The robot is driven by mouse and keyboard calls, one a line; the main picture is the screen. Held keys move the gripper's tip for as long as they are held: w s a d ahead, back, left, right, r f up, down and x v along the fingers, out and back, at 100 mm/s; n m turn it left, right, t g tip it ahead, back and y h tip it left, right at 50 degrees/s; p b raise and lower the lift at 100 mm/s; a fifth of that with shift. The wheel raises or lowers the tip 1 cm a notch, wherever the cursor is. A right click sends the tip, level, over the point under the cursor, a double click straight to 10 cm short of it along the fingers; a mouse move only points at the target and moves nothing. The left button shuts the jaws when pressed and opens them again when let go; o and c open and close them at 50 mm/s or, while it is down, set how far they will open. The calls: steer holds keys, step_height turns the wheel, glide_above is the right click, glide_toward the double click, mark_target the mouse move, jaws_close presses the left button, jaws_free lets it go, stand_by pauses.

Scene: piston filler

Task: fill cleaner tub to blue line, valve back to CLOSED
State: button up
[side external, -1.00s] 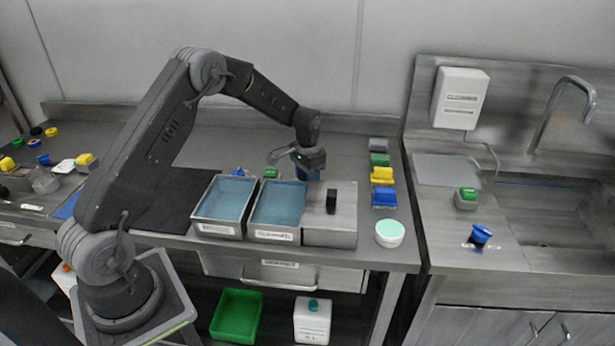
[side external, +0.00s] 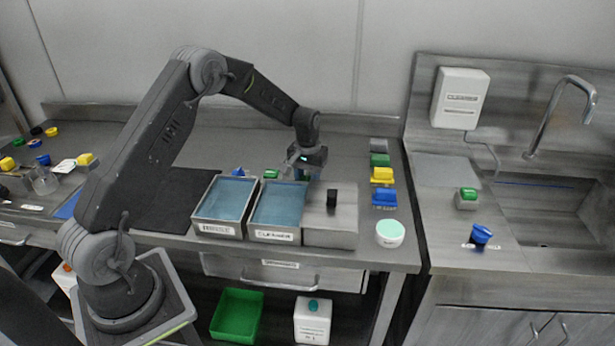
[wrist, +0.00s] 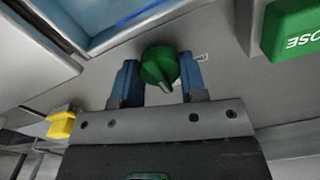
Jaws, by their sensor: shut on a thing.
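My gripper (wrist: 150,85) has its two blue fingers on either side of a round green valve knob (wrist: 160,65) and is shut on it. The knob's pale-tipped pointer faces the gripper body. In the side view my gripper (side external: 306,172) is low behind the right tub, and hides the knob. Two metal tubs stand side by side, the left tub (side external: 216,229) and the right tub (side external: 274,235). Both hold blue liquid. Their front labels are too blurred to read surely. A tub edge with blue liquid (wrist: 115,15) shows in the wrist view. I cannot make out the fill line.
A green block (wrist: 290,30) with partly cut-off lettering is close to the knob. A metal box (side external: 330,232) with a black knob (side external: 331,198) stands right of the tubs. Yellow (side external: 382,176) and blue (side external: 384,198) pieces and a round mint-topped container (side external: 390,234) are further right.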

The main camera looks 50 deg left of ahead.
mark_target(307, 178)
stand_by(0.3)
steer(key=o, duration=0.9)
steer(key=shift+o, duration=0.2)
steer(key=shift+r, duration=0.15)
step_height(307, 178, up, 14)
steer(key=shift+f, duration=0.2)
